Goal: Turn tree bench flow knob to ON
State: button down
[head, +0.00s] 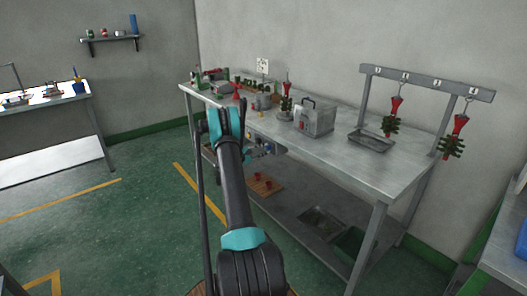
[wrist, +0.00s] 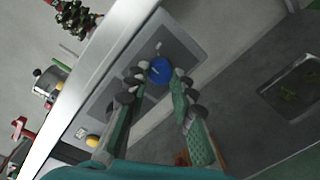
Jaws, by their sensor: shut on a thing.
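A blue round knob (wrist: 160,70) with a pale mark on it sits on a grey panel (wrist: 187,42) along the bench's front edge in the wrist view. My gripper (wrist: 161,79) is shut on this knob, one finger on each side. The mark's setting cannot be read. A small white peg or lever (wrist: 158,47) stands beside the knob, and a yellow button (wrist: 92,141) is farther along. In the head view the metal bench (head: 352,165) stands in front of me, and my arm hides much of the panel area.
On the bench top are a grey metal box (head: 315,118), a shallow tray (head: 371,143) and a rack (head: 425,82) with hanging red-and-green trees (head: 391,118). The lower shelf holds a wooden board (head: 265,186) and a green bin (head: 350,243).

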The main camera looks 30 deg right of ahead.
jog(key=m, duration=0.4)
jog(key=shift+s, duration=0.1)
jog(key=shift+m, duration=1.8)
jog(key=shift+m+t, duration=0.3)
jog(key=c, duration=1.3)
grip_release()
jog(key=a, duration=0.8)
jog(key=s+a, duration=0.1)
jog(key=a, duration=0.3)
jog(key=shift+r, duration=0.3)
